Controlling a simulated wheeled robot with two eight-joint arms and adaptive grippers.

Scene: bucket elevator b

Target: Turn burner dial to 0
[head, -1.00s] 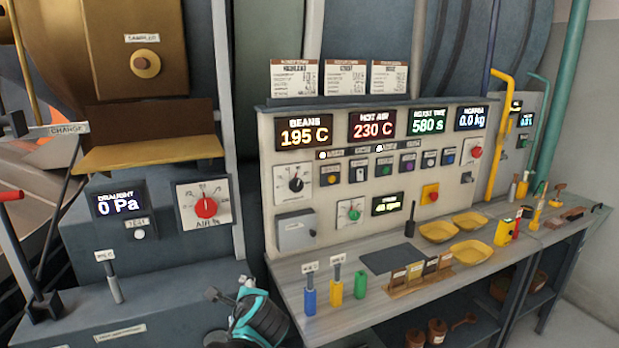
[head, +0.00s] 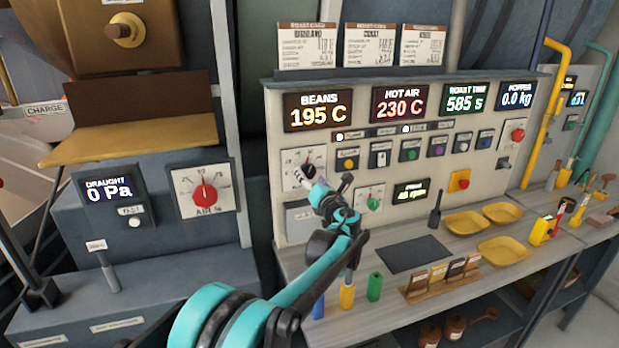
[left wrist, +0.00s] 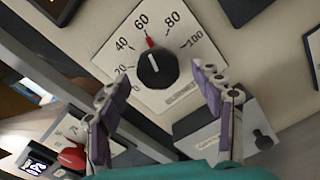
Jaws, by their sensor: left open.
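The burner dial is a black round knob (left wrist: 157,70) on a white plate marked 0 to 100 in the left wrist view. A short white line on the knob points roughly toward a red mark near 60. In the head view the dial (head: 308,167) is partly hidden behind my gripper. My left gripper (head: 325,184) is raised in front of the panel. In the left wrist view its open fingers (left wrist: 160,75) stand to the left and right of the knob, with nothing between them that I can see them touch. My right gripper is not in view.
A red air dial (head: 204,196) is on the left unit. A green-knobbed dial (head: 373,199) and a grey box (head: 298,222) sit close to my gripper. Coloured handles (head: 375,287), a card rack (head: 443,277) and yellow trays (head: 502,250) stand on the bench below.

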